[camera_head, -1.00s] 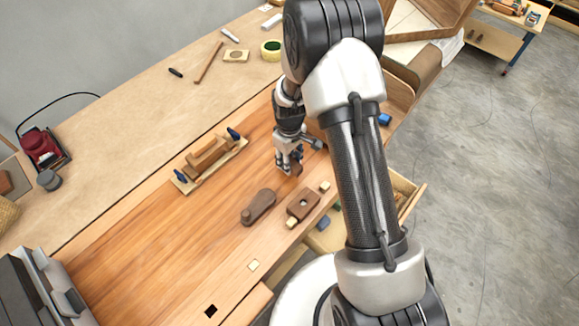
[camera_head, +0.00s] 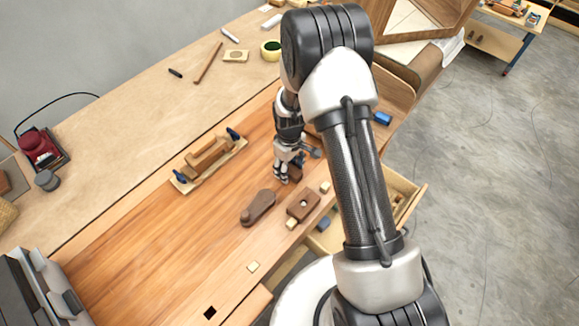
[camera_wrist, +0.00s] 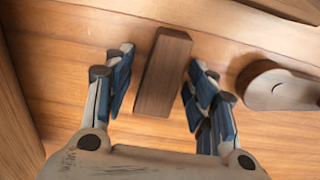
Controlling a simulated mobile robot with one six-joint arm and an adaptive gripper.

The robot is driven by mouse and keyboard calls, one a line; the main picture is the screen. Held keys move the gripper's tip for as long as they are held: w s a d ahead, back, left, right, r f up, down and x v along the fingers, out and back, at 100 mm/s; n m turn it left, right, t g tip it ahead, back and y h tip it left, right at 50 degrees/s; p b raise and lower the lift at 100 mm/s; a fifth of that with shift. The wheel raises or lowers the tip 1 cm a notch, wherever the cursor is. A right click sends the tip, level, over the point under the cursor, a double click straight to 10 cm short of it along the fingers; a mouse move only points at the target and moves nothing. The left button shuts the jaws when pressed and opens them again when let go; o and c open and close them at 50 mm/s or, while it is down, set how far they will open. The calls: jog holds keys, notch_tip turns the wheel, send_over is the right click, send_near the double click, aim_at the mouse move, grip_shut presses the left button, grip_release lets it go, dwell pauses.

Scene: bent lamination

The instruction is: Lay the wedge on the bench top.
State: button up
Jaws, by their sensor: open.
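The wedge is a small dark brown wooden block (camera_wrist: 163,75), seen in the wrist view between my fingers. It appears to rest on the bench top (camera_head: 150,235), with clear gaps to the blue finger pads on both sides. In the head view the wedge (camera_head: 296,173) shows just right of my fingertips, partly hidden by them. My gripper (camera_head: 284,173) is open, low over the bench; in the wrist view its fingers (camera_wrist: 163,88) straddle the wedge without visible contact.
A dark rounded wooden piece (camera_head: 258,207) and a brown block with a hole (camera_head: 303,205) lie nearby. A clamped wooden lamination (camera_head: 208,158) lies left. An open drawer (camera_head: 326,238) juts from the bench front. The bench's left middle is clear.

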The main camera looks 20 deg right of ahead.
notch_tip(320, 180, up, 12)
jog(key=p, duration=0.2)
notch_tip(320, 180, up, 11)
jog(key=m+t, duration=0.1)
send_over(292, 174)
jog(key=s+r+m+t, duration=0.1)
jog(key=s+r+m, duration=0.1)
jog(key=s+r, duration=0.7)
jog(key=s+r+m+t, duration=0.1)
jog(key=s+r, duration=0.2)
jog(key=s, duration=0.4)
jog(key=s+r+m+t, duration=0.1)
jog(key=s+r+m, duration=0.1)
jog(key=s, duration=0.5)
jog(key=shift+s+r+m+t, duration=0.2)
jog(key=shift+r+m+t, duration=0.1)
jog(key=shift+r, duration=0.55)
